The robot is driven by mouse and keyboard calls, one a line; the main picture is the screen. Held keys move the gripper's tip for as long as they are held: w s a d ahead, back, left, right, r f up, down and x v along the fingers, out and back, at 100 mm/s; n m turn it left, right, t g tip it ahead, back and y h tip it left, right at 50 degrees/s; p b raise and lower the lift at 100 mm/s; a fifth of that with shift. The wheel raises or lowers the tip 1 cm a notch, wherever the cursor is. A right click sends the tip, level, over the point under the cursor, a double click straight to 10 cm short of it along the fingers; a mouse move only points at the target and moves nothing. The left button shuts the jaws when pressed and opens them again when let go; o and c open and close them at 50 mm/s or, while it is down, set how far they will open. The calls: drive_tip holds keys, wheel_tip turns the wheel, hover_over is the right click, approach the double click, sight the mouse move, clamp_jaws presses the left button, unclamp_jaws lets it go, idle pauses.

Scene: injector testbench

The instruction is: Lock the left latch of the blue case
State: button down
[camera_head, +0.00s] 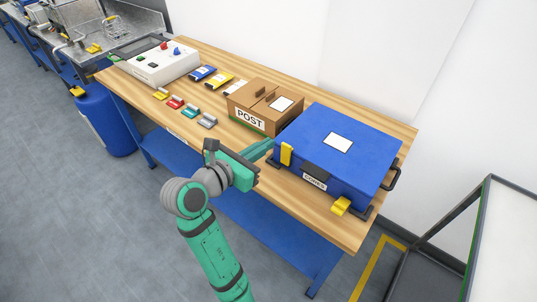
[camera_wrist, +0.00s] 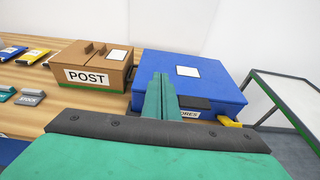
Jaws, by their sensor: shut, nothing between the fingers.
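The blue case (camera_head: 335,135) sits lid down at the right end of the bench, and it also shows in the wrist view (camera_wrist: 215,75). Its left yellow latch (camera_head: 286,154) stands upright against the front face, near the left corner. Its right yellow latch (camera_head: 340,206) sticks outward from the front; it also shows in the wrist view (camera_wrist: 229,121). My gripper (camera_head: 264,146) is shut and empty, its green fingers pointing at the case's left front corner, just left of the left latch. In the wrist view the fingers (camera_wrist: 161,95) cover that corner and hide the left latch.
A brown POST box (camera_head: 251,119) stands left of the case, close to my fingers. Coloured blocks, cards and a white control box (camera_head: 162,66) lie farther left. A black handle (camera_head: 394,178) juts from the case's right side. A dark-framed stand (camera_head: 450,230) is at the right.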

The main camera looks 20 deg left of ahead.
drive_tip(key=shift+s+a+r, duration=0.1)
drive_tip(key=shift+s+r, duration=0.05)
drive_tip(key=shift+r, duration=0.3)
drive_tip(key=shift+s+a+r, duration=0.1)
drive_tip(key=shift+s+r, duration=0.05)
drive_tip(key=shift+r, duration=0.3)
drive_tip(key=shift+d, duration=0.1)
drive_tip(key=s+d+f+m+y, duration=0.2)
drive_tip(key=f+m, duration=0.1)
drive_tip(key=f, duration=0.5)
drive_tip(key=s+d+f+m+y, duration=0.1)
drive_tip(key=d+f+m, duration=0.15)
drive_tip(key=f, duration=0.65)
drive_tip(key=s+d+f+m+y, duration=0.3)
drive_tip(key=s+f+m, duration=0.4)
drive_tip(key=s+f, duration=0.15)
drive_tip(key=s+d+m, duration=0.3)
drive_tip(key=s+m, duration=0.3)
drive_tip(key=s, duration=0.1)
drive_tip(key=s+d+r+m+h, duration=0.1)
drive_tip(key=s+d+m, duration=0.3)
drive_tip(key=s+m, duration=0.3)
drive_tip(key=s+d+r+m+t, duration=0.1)
drive_tip(key=s+d+m, duration=0.3)
drive_tip(key=s+m, duration=0.3)
drive_tip(key=shift+s+d, duration=0.2)
drive_tip(key=shift+s, duration=1)
